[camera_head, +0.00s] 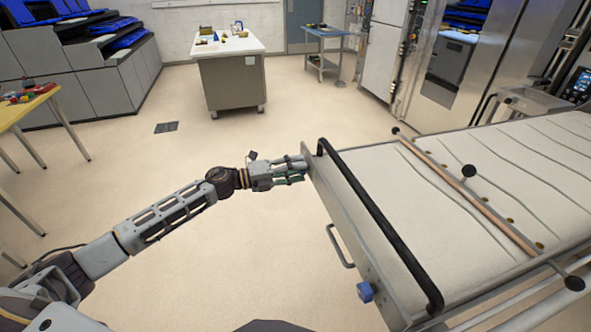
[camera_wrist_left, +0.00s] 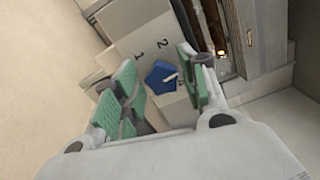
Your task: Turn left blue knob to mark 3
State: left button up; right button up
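The left blue knob (camera_wrist_left: 161,77) shows in the left wrist view on a pale panel (camera_wrist_left: 150,25) with the printed marks 1 and 2 above it. A short white line on the knob points toward the right finger; mark 3 is not visible. My left gripper (camera_wrist_left: 158,65) is open, its green-padded fingers on either side of the knob; I cannot tell whether they touch it. In the head view my left gripper (camera_head: 296,172) is at the far end of the oven loader's front panel and hides this knob. My right gripper is not in view.
A second blue knob (camera_head: 365,291) is at the near end of the panel. A black bar (camera_head: 380,220) runs along the loader's front edge, with a metal handle (camera_head: 340,246) below. A yellow table (camera_head: 22,108) stands at left; the floor between is clear.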

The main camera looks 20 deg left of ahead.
pick_arm(q)
jog(key=shift+o, duration=0.6)
jog(key=v, duration=1.2)
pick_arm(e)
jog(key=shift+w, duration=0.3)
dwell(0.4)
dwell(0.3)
pick_arm(q)
jog(key=shift+r, duration=0.1)
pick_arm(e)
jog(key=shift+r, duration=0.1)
